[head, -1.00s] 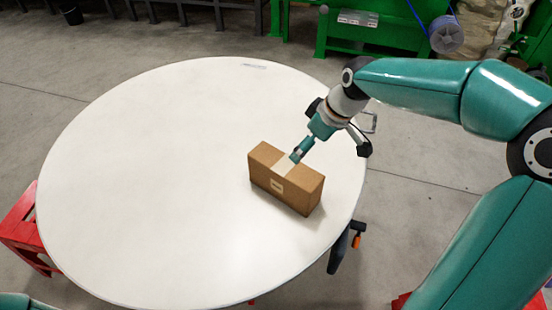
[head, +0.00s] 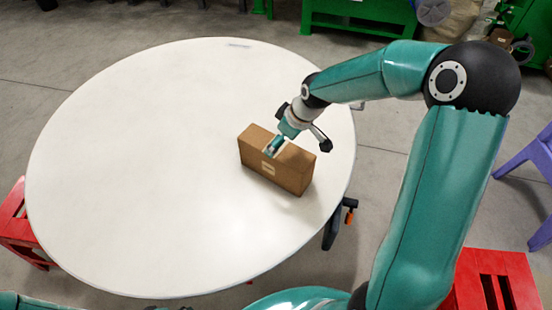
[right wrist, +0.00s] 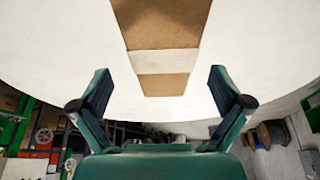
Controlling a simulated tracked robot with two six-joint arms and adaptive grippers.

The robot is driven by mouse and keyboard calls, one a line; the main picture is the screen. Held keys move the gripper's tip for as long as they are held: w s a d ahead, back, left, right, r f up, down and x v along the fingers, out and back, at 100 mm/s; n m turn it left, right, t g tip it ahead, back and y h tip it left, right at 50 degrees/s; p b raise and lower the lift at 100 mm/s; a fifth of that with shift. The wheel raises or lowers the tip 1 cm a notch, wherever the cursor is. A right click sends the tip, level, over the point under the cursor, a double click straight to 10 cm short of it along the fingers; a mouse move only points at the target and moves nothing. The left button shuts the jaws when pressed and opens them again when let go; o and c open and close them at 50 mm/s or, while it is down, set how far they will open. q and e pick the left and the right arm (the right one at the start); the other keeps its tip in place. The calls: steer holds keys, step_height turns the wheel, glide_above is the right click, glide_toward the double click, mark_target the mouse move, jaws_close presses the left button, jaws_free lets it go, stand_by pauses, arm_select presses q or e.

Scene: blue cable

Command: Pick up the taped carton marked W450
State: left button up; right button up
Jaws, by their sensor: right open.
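The brown taped carton (head: 287,176) stands upright on the white round table (head: 140,170), right of its middle. A pale tape band crosses its top, and a small label on its front is too small to read. My right gripper (head: 272,151) is over the middle of the carton's top, at the tape. In the right wrist view the carton (right wrist: 165,25) lies centred between the spread fingers of my right gripper (right wrist: 159,74), with a gap on each side. Whether the fingertips reach down past its top edges I cannot tell. My left gripper is not in view.
A red stool (head: 22,225) stands at the left, another (head: 490,275) at lower right. A purple stool (head: 540,160) is at far right, green machinery (head: 360,15) behind.

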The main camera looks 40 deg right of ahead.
steer(key=x, duration=0.2)
steer(key=p+x, duration=0.1)
steer(key=x, duration=0.1)
steer(key=shift+s+a+f, duration=0.1)
steer(key=shift+a+f, duration=0.05)
steer(key=shift+f, duration=0.2)
steer(key=c, duration=1.6)
steer(key=shift+r, duration=0.1)
steer(key=shift+c, duration=0.9)
steer(key=shift+r, duration=0.15)
